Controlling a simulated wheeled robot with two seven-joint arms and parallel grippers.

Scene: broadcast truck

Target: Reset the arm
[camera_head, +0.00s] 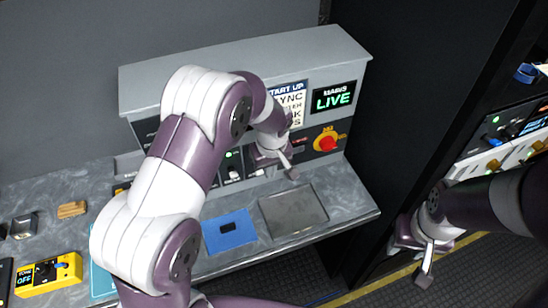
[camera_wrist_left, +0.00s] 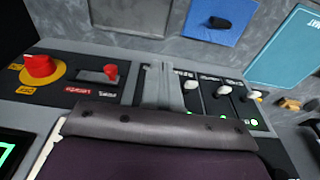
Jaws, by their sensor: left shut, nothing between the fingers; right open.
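My left arm reaches in from the left across the grey control console (camera_head: 250,70). My left gripper (camera_head: 291,170) is shut and empty in front of the console's switch panel. In the left wrist view its closed fingers (camera_wrist_left: 165,85) show between a red-handled switch (camera_wrist_left: 108,75) and a row of white-tipped levers (camera_wrist_left: 192,86); whether they touch the panel cannot be told. My right gripper (camera_head: 425,272) hangs low at the right, open and empty, beyond the counter's edge.
A red rotary knob (camera_head: 327,143) on a yellow plate sits right of my left gripper. A lit LIVE display (camera_head: 333,97) is above it. The counter holds a grey tray (camera_head: 293,212), a blue mat (camera_head: 228,231) and a yellow box (camera_head: 48,273). A dark rack stands at right.

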